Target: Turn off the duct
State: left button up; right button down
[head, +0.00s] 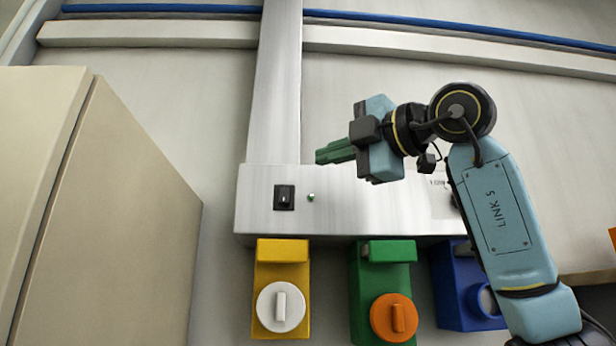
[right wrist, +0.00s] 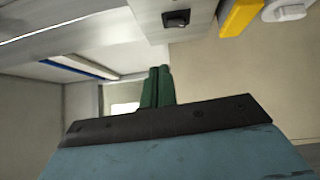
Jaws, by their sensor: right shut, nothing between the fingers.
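The duct is a grey metal box (head: 365,205) on the wall with a vertical metal channel (head: 275,90) rising from it. A black rocker switch (head: 284,198) sits on the box's left front, with a small green indicator (head: 311,197) to its right. The switch also shows at the top of the right wrist view (right wrist: 176,18). My right gripper (head: 320,156) is shut and empty, its green fingers pointing left. In the head view it appears above and right of the switch, apart from it. My left gripper is not in view.
Below the box hang a yellow unit (head: 267,273) with a white knob, a green unit (head: 362,290) with an orange knob, and a blue unit (head: 450,290). A beige cabinet (head: 110,220) stands at left. A blue pipe (head: 420,22) and pale rails run above.

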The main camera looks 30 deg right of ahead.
jog(key=s, duration=0.2)
jog(key=shift+s+d+r, duration=0.25)
jog(key=shift+s+d, duration=0.1)
jog(key=shift+w, duration=0.1)
